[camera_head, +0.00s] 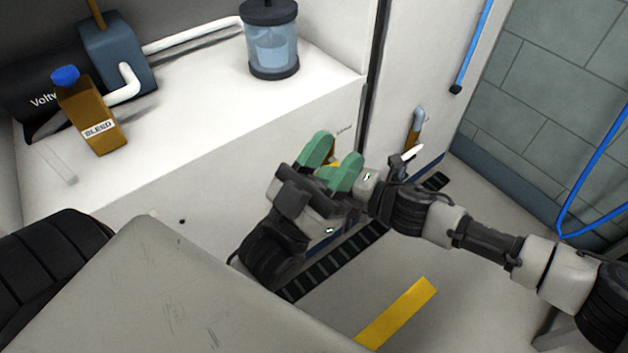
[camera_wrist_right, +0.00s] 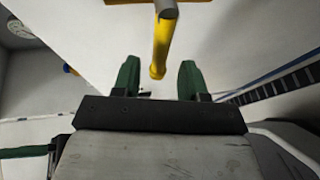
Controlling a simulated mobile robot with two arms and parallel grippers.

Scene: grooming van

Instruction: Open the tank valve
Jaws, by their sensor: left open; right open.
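A yellow lever with a grey end (camera_wrist_right: 161,42) hangs from above in the right wrist view, in line with the gap between two green fingers. I cannot tell whether either finger touches it, or whether this is the tank valve. My right gripper (camera_wrist_right: 158,82) is open there. In the head view its hand is hidden behind my left one. My left gripper (camera_head: 333,160) has green fingers spread apart, in front of the white cabinet; a small yellow piece shows between them. A brown block marked BLEED (camera_head: 92,118) with a blue knob (camera_head: 66,76) stands on the counter.
The white counter (camera_head: 190,120) also holds a black cylinder (camera_head: 35,105), a blue-grey box with white pipe (camera_head: 118,52) and a clear jar (camera_head: 271,45). A black slotted floor strip (camera_head: 345,258) runs along the cabinet. Blue hoses (camera_head: 590,185) hang at the right.

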